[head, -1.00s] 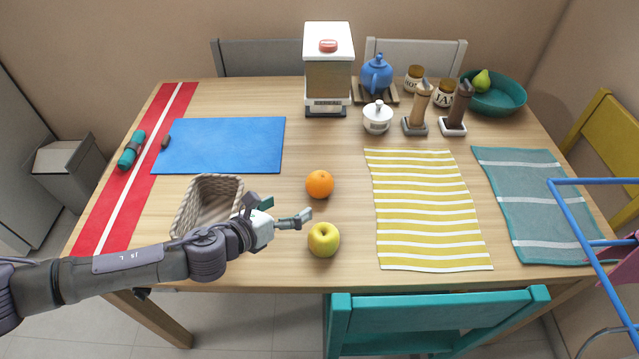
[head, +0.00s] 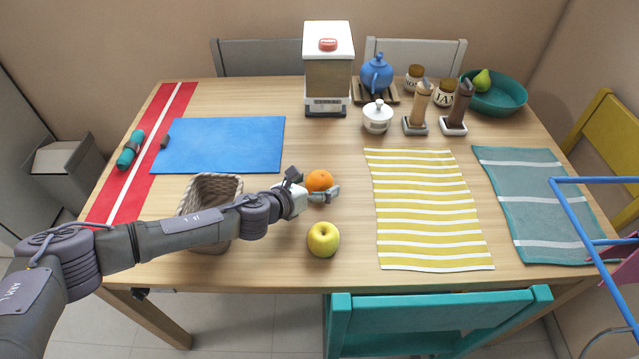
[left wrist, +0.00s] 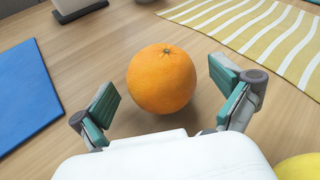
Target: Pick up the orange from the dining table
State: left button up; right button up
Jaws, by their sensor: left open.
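The orange (head: 319,180) rests on the wooden dining table (head: 340,140), near its middle. My left gripper (head: 315,187) is right at the orange, reaching in from the left, and partly covers its lower edge in the head view. In the left wrist view the orange (left wrist: 162,79) sits ahead of and between the two green-padded fingers of the open left gripper (left wrist: 166,108). A gap shows on each side of the fruit. My right gripper is not in view.
A yellow apple (head: 323,239) stands just in front of the orange. A wicker basket (head: 190,207) lies under my left forearm. A blue mat (head: 220,145) is at the left, and a yellow striped cloth (head: 425,210) at the right. A white-lidded dispenser (head: 328,65) stands behind.

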aim_at(320, 174)
pick_arm(q)
jog(key=shift+w+d+f, duration=0.35)
jog(key=shift+w+d, duration=0.1)
jog(key=c, duration=1.4)
jog(key=shift+o, duration=0.2)
jog(key=shift+r, duration=0.2)
notch_tip(320, 174, up, 5)
jog(key=shift+f+p, duration=0.15)
jog(key=shift+p, duration=0.6)
jog(key=s+d+r, duration=0.6)
jog(key=d, duration=0.3)
jog(key=shift+s+d+p, duration=0.3)
